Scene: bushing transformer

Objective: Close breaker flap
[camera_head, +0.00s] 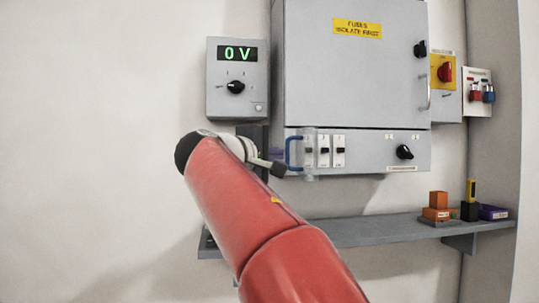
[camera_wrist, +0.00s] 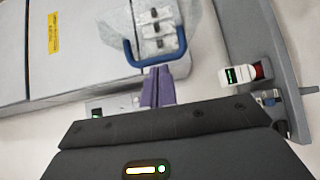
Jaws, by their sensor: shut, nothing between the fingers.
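The breaker flap (camera_head: 310,170) is a clear plate with a blue handle (camera_head: 293,154) on the lower panel of the grey cabinet. In the head view it shows as a narrow strip near the leftmost breaker, and the other breakers (camera_head: 331,151) show uncovered to its right. The flap (camera_wrist: 180,18) and its blue handle (camera_wrist: 128,52) also show in the wrist view. My gripper (camera_head: 277,154) has purple fingers, shut and empty, just left of the handle. In the wrist view the fingertips (camera_wrist: 158,72) are close to the handle; I cannot tell whether they touch it.
A grey cabinet door (camera_head: 350,75) with a yellow label is above the panel. A meter box (camera_head: 238,80) reading 0 V is at left. A rotary knob (camera_head: 404,152) is on the panel's right. A shelf (camera_head: 385,230) below holds small blocks (camera_head: 438,206) at its right end.

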